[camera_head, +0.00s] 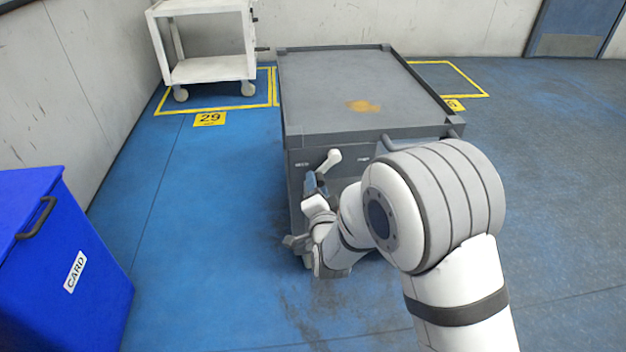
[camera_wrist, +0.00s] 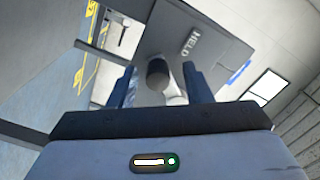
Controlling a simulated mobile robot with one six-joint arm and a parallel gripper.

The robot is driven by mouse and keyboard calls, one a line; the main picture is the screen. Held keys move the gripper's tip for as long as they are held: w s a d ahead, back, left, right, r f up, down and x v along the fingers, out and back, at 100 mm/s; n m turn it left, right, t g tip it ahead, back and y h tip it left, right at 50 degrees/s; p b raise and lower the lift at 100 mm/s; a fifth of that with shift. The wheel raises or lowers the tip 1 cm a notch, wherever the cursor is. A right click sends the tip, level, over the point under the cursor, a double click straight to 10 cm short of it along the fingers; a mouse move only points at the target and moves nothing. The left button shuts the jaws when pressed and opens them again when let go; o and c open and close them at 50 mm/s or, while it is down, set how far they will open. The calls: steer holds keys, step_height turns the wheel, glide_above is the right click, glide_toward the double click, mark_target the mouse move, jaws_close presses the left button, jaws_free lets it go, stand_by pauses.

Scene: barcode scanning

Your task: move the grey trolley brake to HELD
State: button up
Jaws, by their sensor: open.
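The grey trolley (camera_head: 345,85) stands ahead of me, with a flat, rimmed top and an orange-brown stain. A short white brake lever (camera_head: 328,160) slants up to the right on its near face. Two small labels flank the lever, too small to read in the head view. The wrist view shows a HELD label (camera_wrist: 190,40) on the grey face. My gripper (camera_head: 313,182) is just below the lever, close to the face. In the wrist view its open fingers (camera_wrist: 159,68) straddle a dark, round-ended part with white beside it; contact cannot be told.
A white trolley (camera_head: 210,72) on castors stands at the back left, near a yellow 29 floor sign (camera_head: 210,119). A blue CARD bin (camera_head: 60,265) is at the near left. Blue floor (camera_head: 190,230) is clear between bin and grey trolley. My arm hides the face's right part.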

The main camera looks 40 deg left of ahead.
steer(key=p+v, duration=0.1)
steer(key=v, duration=0.5)
steer(key=shift+d, duration=0.15)
